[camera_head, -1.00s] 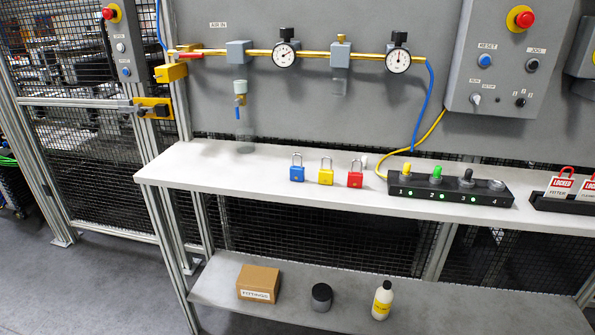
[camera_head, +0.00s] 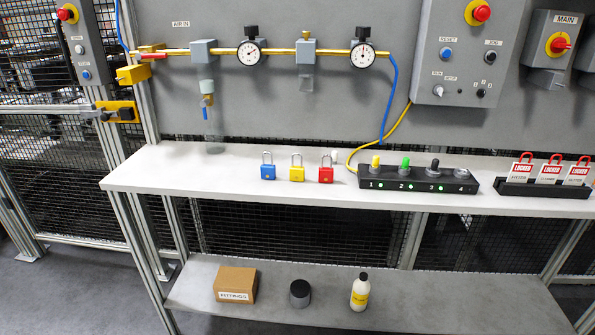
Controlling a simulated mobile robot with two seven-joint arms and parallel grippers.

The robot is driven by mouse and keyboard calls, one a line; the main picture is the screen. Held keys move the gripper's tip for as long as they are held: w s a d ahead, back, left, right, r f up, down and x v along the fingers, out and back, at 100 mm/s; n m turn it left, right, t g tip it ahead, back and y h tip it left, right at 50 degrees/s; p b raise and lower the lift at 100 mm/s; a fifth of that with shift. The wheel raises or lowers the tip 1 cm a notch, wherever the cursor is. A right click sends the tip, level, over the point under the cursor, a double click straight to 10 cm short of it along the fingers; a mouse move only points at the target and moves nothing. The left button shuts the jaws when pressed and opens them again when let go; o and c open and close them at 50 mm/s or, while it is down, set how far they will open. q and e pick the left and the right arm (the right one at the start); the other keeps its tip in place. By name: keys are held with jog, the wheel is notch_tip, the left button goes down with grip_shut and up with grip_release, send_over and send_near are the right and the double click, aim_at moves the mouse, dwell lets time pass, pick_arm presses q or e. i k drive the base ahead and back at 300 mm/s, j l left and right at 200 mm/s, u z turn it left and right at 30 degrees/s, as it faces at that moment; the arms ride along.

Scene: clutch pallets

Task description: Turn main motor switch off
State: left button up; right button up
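The main motor switch (camera_head: 560,43) is a red rotary knob on a yellow disc, on a grey box labelled MAIN at the upper right of the head view. The red handle appears to lie roughly sideways; its exact setting is too small to read. Nothing covers it. Neither of my grippers shows in the view.
A control panel (camera_head: 463,60) with a red emergency button (camera_head: 481,13) is left of the switch. Below, the white bench (camera_head: 200,176) holds padlocks (camera_head: 296,173), a black numbered strip (camera_head: 418,184) and a rack (camera_head: 544,188) of red LOCKED tags. A lower shelf (camera_head: 430,290) carries a carton and bottles.

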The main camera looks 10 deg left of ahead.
aim_at(559, 45)
jog(key=i+l+z, duration=0.5)
jog(key=l+z, duration=0.15)
jog(key=i+l+z, duration=0.35)
jog(key=k+j, duration=0.05)
